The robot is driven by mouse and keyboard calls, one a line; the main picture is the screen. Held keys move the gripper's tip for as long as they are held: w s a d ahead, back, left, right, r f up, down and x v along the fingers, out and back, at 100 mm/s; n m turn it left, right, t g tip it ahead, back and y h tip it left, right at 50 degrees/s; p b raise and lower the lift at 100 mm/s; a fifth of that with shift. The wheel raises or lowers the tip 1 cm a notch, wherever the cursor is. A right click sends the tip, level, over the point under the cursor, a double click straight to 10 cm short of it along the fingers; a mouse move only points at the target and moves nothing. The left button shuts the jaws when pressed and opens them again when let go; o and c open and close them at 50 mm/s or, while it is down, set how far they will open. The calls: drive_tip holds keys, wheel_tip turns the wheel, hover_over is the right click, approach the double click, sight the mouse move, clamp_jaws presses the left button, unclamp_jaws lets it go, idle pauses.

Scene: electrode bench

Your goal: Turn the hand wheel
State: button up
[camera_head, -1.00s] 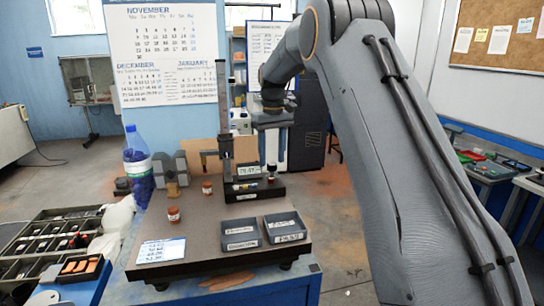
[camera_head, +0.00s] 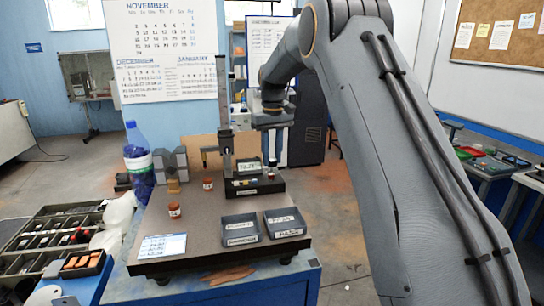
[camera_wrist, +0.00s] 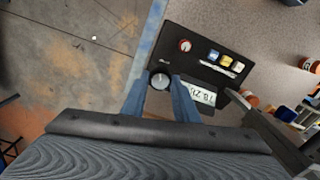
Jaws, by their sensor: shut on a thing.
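The hand wheel (camera_wrist: 160,80) is a small round knob with a pale grey face and dark rim, at the edge of a black instrument box (camera_wrist: 207,50) in the wrist view. My gripper (camera_wrist: 160,84) has its two blue fingers closed on either side of the knob. In the head view the box (camera_head: 262,188) stands at the back right of the bench plate, under my gripper (camera_head: 272,158), whose fingertips are small there. A lit display (camera_wrist: 202,94) sits beside the knob; its digits are hard to read.
The box also carries a red-and-white dial (camera_wrist: 185,45) and small coloured buttons.

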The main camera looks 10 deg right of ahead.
drive_tip(key=shift+m, duration=0.3)
drive_tip(key=m, duration=0.3)
drive_tip(key=shift+r+m+b, duration=0.1)
drive_tip(key=shift+m+b, duration=0.25)
drive_tip(key=shift+m, duration=0.05)
drive_tip(key=m, duration=0.9)
drive_tip(key=shift+b, duration=0.4)
drive_tip(key=m, duration=0.4)
drive_tip(key=shift+m, duration=0.3)
drive_tip(key=m, duration=0.4)
drive_tip(key=shift+r, duration=0.1)
drive_tip(key=m, duration=0.8)
drive_tip(key=shift+m+b, duration=0.3)
drive_tip(key=shift+b, duration=0.05)
drive_tip(key=shift+m, duration=2)
